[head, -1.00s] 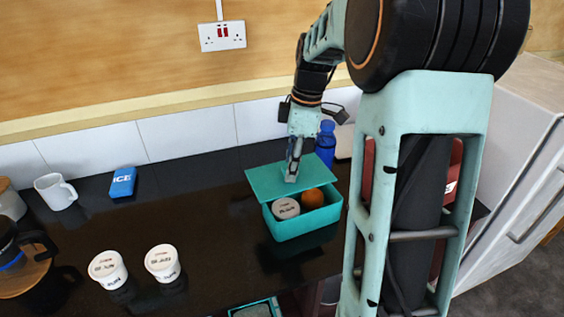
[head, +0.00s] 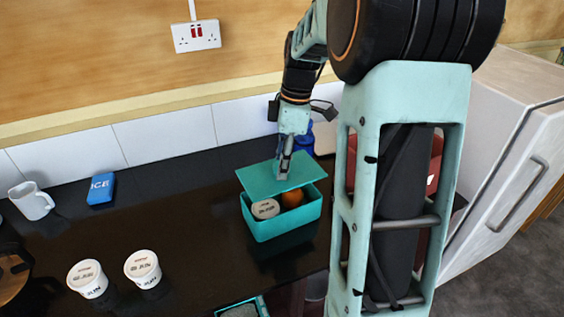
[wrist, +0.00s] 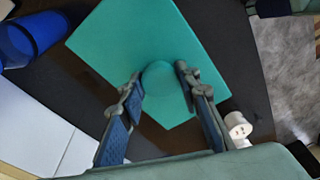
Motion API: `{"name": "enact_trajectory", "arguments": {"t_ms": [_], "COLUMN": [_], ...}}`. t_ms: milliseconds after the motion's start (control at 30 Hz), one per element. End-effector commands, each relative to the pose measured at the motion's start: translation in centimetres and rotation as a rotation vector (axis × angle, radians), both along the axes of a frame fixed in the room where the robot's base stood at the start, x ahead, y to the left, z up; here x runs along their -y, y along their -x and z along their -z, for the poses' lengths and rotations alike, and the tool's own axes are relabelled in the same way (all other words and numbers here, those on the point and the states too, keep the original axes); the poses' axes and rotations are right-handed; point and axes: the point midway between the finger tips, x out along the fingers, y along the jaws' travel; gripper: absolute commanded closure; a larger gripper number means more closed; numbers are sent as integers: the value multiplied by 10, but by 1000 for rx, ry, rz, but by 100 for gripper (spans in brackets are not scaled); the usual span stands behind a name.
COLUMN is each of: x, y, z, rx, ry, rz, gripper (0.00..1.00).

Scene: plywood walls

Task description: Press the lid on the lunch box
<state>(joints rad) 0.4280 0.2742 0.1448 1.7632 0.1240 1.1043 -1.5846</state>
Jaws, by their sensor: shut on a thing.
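The flat teal lid (head: 256,181) is in my gripper (head: 283,174), which is shut on its round raised knob (wrist: 160,80). The lid hangs above the back part of the teal lunch box (head: 287,229), its front edge short of the box's front wall. The open box holds a white lidded tub (head: 265,209) and an orange (head: 291,199), both partly showing in front of the lid. In the wrist view the lid (wrist: 150,30) hides the box beneath it.
Two white tubs (head: 88,278) (head: 143,268) stand on the dark counter at front left. A blue ice pack (head: 101,188) and a white mug (head: 33,201) are further back. A blue bottle (head: 304,142) stands behind the lid. Counter left of the box is clear.

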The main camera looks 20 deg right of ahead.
Motion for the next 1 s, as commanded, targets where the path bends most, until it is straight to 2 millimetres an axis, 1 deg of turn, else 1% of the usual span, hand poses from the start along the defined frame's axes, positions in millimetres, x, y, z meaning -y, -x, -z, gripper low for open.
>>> {"name": "enact_trajectory", "arguments": {"t_ms": [1000], "x": [0], "y": [0], "z": [61], "rx": [0], "ry": [0], "rz": [0], "gripper": [94]}}
